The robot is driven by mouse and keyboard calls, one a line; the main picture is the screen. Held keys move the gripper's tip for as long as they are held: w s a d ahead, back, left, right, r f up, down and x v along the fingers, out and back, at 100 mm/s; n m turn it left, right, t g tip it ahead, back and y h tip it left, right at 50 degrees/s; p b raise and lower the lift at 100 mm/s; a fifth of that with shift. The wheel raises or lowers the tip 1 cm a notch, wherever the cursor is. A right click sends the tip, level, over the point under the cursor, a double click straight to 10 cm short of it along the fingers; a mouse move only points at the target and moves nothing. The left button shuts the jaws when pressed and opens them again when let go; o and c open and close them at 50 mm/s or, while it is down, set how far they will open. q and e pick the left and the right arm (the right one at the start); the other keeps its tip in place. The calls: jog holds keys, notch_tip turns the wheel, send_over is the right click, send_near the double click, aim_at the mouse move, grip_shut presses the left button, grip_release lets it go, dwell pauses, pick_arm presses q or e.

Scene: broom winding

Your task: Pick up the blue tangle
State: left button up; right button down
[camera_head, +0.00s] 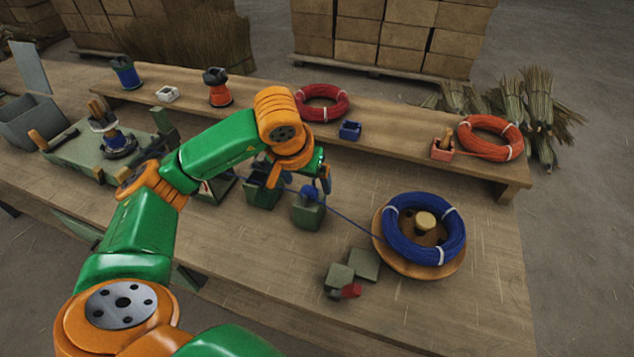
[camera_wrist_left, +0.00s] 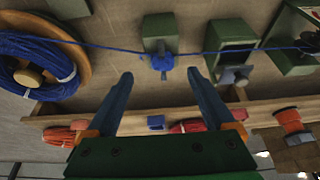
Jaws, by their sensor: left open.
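The blue tangle (camera_head: 309,192) is a small knot of blue wire on top of a green block (camera_head: 308,214) on the bench. In the left wrist view the tangle (camera_wrist_left: 162,62) lies on the wire line between my fingertips as seen. My left gripper (camera_head: 322,178) is open and empty, just above and beside the tangle; the exact gap is hard to tell. A blue wire (camera_head: 345,219) runs from the tangle to the blue coil (camera_head: 425,229) on a round wooden spool. My right gripper is not in view.
Green boxes (camera_head: 262,194) stand close left of the tangle. Small green blocks and a red piece (camera_head: 350,291) lie in front. A raised shelf behind holds a red coil (camera_head: 322,103), a blue cup (camera_head: 350,130) and an orange coil (camera_head: 490,138).

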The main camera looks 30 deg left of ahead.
aim_at(307, 195)
pick_arm(q)
jog(key=f, duration=0.2)
jog(key=shift+s+a+f+p, duration=0.25)
jog(key=shift+s+f+p, duration=0.1)
jog(key=shift+s+f, duration=0.05)
jog(key=shift+w+a+f, duration=0.1)
jog(key=shift+w+f, duration=0.55)
jog(key=shift+f, duration=0.25)
jog(key=shift+w+f, duration=0.1)
jog(key=shift+s, duration=0.2)
jog(key=c, duration=0.7)
grip_shut()
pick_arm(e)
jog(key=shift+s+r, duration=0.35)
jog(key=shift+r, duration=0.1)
pick_arm(q)
jog(key=shift+w+r, duration=0.1)
jog(key=shift+r, duration=0.1)
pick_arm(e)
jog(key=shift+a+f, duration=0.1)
